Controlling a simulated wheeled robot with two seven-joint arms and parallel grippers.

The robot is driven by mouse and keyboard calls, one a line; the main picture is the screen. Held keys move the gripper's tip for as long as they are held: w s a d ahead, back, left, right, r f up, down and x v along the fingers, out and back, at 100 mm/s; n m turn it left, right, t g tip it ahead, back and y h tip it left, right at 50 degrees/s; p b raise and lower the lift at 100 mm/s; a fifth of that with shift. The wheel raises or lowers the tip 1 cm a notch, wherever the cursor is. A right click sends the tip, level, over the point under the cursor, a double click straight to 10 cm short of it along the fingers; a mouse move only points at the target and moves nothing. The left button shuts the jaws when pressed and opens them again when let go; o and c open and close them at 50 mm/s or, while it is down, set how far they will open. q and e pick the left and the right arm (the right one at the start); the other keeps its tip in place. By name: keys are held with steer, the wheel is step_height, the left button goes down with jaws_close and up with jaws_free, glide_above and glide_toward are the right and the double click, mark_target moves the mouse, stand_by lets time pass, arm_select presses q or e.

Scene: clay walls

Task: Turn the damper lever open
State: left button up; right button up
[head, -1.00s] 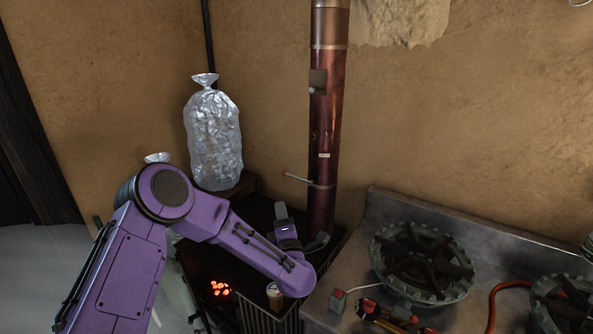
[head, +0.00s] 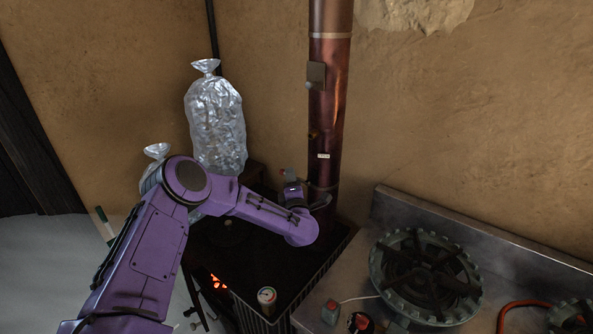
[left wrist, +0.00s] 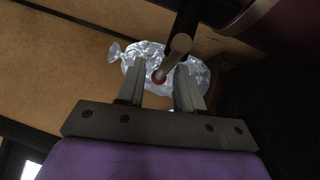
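The damper lever is a thin rod on the reddish-brown stove pipe (head: 325,130). In the head view only its red tip (head: 283,171) shows clearly; my gripper hides most of the rest. My left gripper (head: 290,180) is at the lever, left of the pipe. In the left wrist view its two fingers (left wrist: 159,82) stand apart on either side of the lever, with gaps. My right gripper is not in view.
A black stove (head: 300,268) with glowing embers stands below my arm, with a can (head: 267,296) on it. Clear plastic bags (head: 215,125) stand behind my arm.

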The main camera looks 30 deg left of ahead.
arm_select(q)
steer(key=shift+x, duration=1.05)
steer(key=shift+d, duration=0.15)
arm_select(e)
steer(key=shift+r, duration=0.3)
